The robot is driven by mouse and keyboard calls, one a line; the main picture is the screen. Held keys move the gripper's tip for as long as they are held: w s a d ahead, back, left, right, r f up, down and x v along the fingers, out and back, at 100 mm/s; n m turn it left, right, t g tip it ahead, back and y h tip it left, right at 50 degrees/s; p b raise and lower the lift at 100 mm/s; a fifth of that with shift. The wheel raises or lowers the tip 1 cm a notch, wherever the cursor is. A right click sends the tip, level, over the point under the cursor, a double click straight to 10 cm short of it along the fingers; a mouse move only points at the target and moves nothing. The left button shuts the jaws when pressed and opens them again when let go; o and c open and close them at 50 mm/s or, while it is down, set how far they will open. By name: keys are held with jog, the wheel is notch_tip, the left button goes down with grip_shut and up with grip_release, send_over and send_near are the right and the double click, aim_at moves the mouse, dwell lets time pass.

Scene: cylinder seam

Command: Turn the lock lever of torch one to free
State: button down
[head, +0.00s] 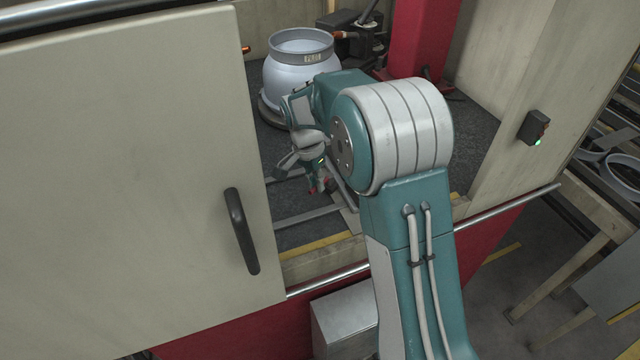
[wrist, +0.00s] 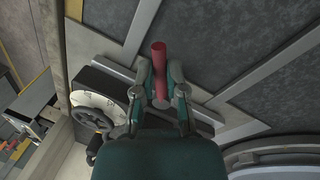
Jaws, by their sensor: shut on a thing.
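In the wrist view a red lever (wrist: 159,57) stands between the two fingers of my gripper (wrist: 160,95), and its rounded end sticks out past them. My gripper is shut on it. The lower part of the lever is hidden by the fingers and my wrist. In the head view my gripper (head: 319,178) is low over the cell floor, inside the opening, with a small bit of red at its tips. My arm hides much of this area. I cannot read the lever's lock or free marks, nor tell which torch it belongs to.
A black unit with a white dial (wrist: 93,99) and handwheel (wrist: 92,118) lies left of my gripper in the wrist view. A pale door (head: 120,170) with a black handle (head: 241,231) borders the opening's left.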

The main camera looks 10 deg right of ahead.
jog(key=shift+w+a+m, duration=0.25)
jog(key=shift+w+m, duration=0.1)
jog(key=shift+m, duration=0.55)
jog(key=c, duration=1)
grip_release()
jog(key=shift+o, duration=0.2)
notch_tip(320, 180, up, 12)
jog(key=w+a, duration=0.1)
jog(key=w, duration=0.1)
jog(key=shift+a+f, duration=0.2)
jog(key=shift+a, duration=0.05)
